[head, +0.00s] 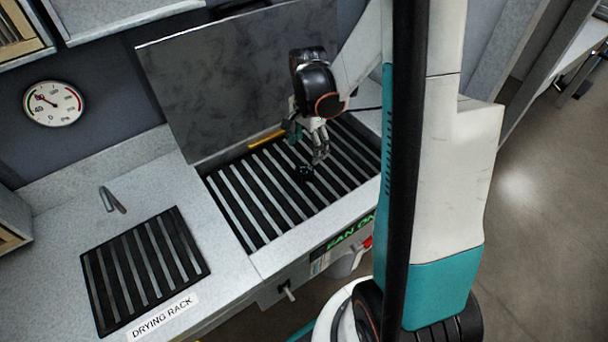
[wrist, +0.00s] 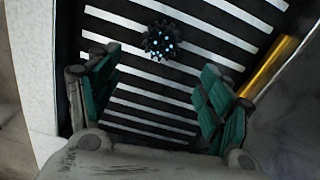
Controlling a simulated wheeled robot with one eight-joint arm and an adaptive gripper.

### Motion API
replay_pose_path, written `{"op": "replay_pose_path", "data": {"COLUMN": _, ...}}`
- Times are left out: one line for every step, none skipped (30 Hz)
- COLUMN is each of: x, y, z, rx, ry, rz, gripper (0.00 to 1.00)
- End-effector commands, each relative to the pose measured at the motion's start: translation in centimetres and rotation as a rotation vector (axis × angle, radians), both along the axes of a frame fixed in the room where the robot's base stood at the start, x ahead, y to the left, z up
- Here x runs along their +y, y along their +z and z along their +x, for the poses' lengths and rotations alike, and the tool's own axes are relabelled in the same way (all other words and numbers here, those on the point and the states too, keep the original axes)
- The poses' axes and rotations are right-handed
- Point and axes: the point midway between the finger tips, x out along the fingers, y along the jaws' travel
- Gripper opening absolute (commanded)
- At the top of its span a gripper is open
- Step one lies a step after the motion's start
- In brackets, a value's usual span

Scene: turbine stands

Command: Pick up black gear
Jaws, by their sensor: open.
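The black gear (wrist: 162,41) is a small dark toothed wheel with bright spots on its face. It lies on the slatted grate in the wrist view, ahead of and between the fingertips. In the head view the gear (head: 304,173) is a small dark shape on the grate, just below my gripper. My gripper (wrist: 160,85) has its green-padded fingers spread wide with nothing between them. In the head view my gripper (head: 313,152) hangs over the grate, above and apart from the gear.
The slatted grate (head: 245,205) is set in a grey counter, with an upright panel (head: 235,85) behind it. A yellow bar (wrist: 270,66) lies along the grate's edge. A smaller drying rack (head: 145,268) and a bent metal tap (head: 111,200) are at left.

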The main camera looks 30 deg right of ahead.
Motion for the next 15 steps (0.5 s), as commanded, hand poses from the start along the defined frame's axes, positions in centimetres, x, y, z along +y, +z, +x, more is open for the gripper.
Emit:
{"op": "replay_pose_path", "data": {"x": 0.0, "y": -1.3, "z": 0.0, "rx": 0.0, "ry": 0.001, "rz": 0.0, "gripper": 0.72}}
{"op": "replay_pose_path", "data": {"x": 0.0, "y": -1.8, "z": 0.0, "rx": 0.0, "ry": 0.001, "rz": 0.0, "gripper": 0.72}}
{"op": "replay_pose_path", "data": {"x": 0.0, "y": -2.4, "z": 0.0, "rx": 0.0, "ry": 0.001, "rz": 0.0, "gripper": 0.72}}
{"op": "replay_pose_path", "data": {"x": 0.0, "y": -2.7, "z": 0.0, "rx": 0.0, "ry": 0.001, "rz": 0.0, "gripper": 0.72}}
{"op": "replay_pose_path", "data": {"x": 0.0, "y": -3.0, "z": 0.0, "rx": -0.001, "ry": 0.001, "rz": 0.0, "gripper": 0.72}}
{"op": "replay_pose_path", "data": {"x": 0.1, "y": -3.4, "z": 0.0, "rx": -0.001, "ry": 0.001, "rz": 0.0, "gripper": 0.72}}
{"op": "replay_pose_path", "data": {"x": 0.1, "y": -3.6, "z": 0.0, "rx": -0.001, "ry": 0.002, "rz": 0.0, "gripper": 0.72}}
{"op": "replay_pose_path", "data": {"x": 0.1, "y": -3.7, "z": 0.0, "rx": -0.001, "ry": 0.002, "rz": 0.0, "gripper": 0.72}}
{"op": "replay_pose_path", "data": {"x": 0.1, "y": -3.8, "z": 0.0, "rx": -0.001, "ry": 0.002, "rz": 0.0, "gripper": 0.72}}
{"op": "replay_pose_path", "data": {"x": 0.1, "y": -3.9, "z": 0.0, "rx": -0.001, "ry": 0.002, "rz": 0.0, "gripper": 0.72}}
{"op": "replay_pose_path", "data": {"x": 0.1, "y": -4.0, "z": 0.0, "rx": -0.001, "ry": 0.002, "rz": 0.0, "gripper": 0.72}}
{"op": "replay_pose_path", "data": {"x": 0.1, "y": -4.2, "z": 0.0, "rx": -0.001, "ry": 0.002, "rz": 0.0, "gripper": 0.72}}
{"op": "replay_pose_path", "data": {"x": 0.2, "y": -4.4, "z": 0.0, "rx": -0.001, "ry": 0.002, "rz": 0.0, "gripper": 0.72}}
{"op": "replay_pose_path", "data": {"x": 0.3, "y": -4.7, "z": 0.0, "rx": -0.001, "ry": 0.002, "rz": 0.0, "gripper": 0.72}}
{"op": "replay_pose_path", "data": {"x": 0.4, "y": -5.1, "z": 0.0, "rx": -0.001, "ry": 0.003, "rz": 0.0, "gripper": 0.72}}
